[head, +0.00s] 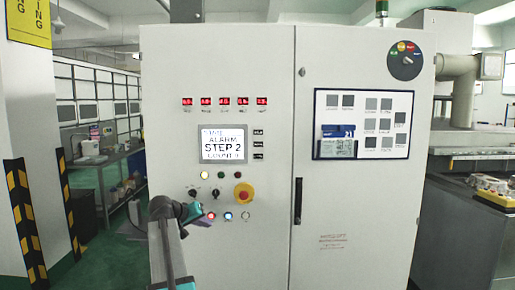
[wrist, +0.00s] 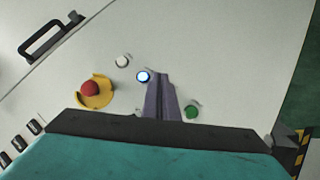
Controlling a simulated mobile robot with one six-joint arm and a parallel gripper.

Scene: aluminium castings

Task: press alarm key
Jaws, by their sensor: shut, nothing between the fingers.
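My gripper (head: 207,223) is shut and empty, in front of the lower button row. In the wrist view its fingertips (wrist: 159,76) are beside a lit blue-white button (wrist: 143,77); contact cannot be told.
A red emergency stop (head: 243,193) with a yellow surround, also in the wrist view (wrist: 90,88), is near the fingers. A white button (wrist: 122,61) and a green button (wrist: 192,111) flank them. A door handle (head: 298,201) projects to the right.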

